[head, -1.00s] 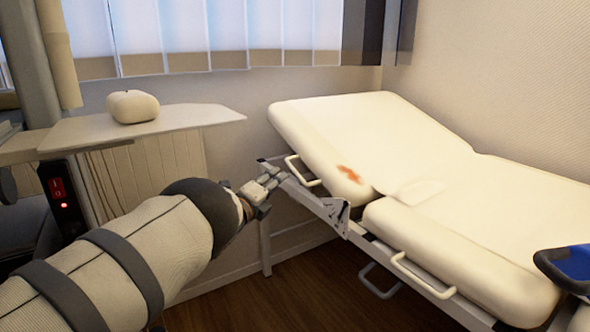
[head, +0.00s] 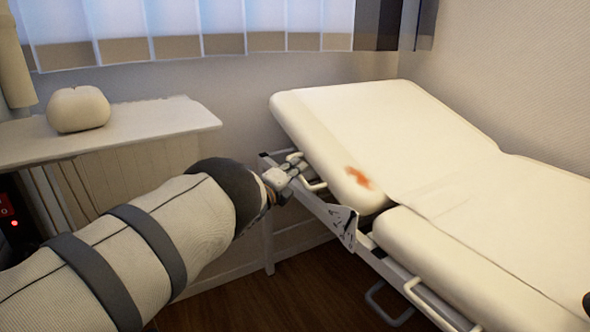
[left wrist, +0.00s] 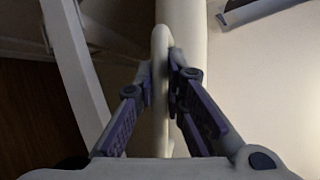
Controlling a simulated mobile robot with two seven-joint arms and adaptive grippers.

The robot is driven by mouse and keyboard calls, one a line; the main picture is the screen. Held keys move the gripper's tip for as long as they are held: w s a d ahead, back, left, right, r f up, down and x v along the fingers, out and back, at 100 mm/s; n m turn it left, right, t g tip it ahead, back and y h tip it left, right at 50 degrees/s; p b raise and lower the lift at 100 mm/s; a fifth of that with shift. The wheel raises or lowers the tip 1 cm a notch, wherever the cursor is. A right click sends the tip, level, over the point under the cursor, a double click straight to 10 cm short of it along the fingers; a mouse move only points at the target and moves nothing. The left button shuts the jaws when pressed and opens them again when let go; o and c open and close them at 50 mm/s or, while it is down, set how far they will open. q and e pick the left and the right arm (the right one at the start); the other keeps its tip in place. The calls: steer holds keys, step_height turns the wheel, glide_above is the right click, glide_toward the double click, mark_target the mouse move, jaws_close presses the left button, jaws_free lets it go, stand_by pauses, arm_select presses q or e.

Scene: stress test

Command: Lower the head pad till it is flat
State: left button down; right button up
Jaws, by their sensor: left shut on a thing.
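The head pad (head: 350,125) of the cream couch is tilted up towards the far wall, and a red-brown stain shows near its lower left corner. A white loop handle (head: 316,184) is on the pad's left side. My left gripper (head: 290,172) is at this handle. In the left wrist view its two fingers (left wrist: 162,68) are shut on the handle bar (left wrist: 160,42), one on each side. The pad edge (left wrist: 184,20) lies just beyond. My right gripper is in neither view.
The flat body section (head: 455,262) of the couch extends right, with another handle (head: 425,300) on its side. The metal frame (head: 322,212) is under the pad. A side table (head: 165,115) with a cream rounded object (head: 79,109) stands left. Wood floor shows below.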

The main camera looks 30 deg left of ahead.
arm_select(q)
step_height(320, 180, down, 8)
steer(key=n+g+b, duration=0.1)
steer(key=n+g, duration=0.1)
steer(key=n, duration=0.1)
steer(key=shift+s+d+r+h+b, duration=0.15)
steer(key=shift+s+d+h+b, duration=0.05)
steer(key=shift+h+b, duration=0.15)
steer(key=c, duration=1.7)
jaws_free()
steer(key=shift+o, duration=0.2)
steer(key=shift+w, duration=0.1)
steer(key=shift+r, duration=0.15)
steer(key=s+r, duration=0.2)
steer(key=s, duration=0.9)
steer(key=shift+s, duration=0.4)
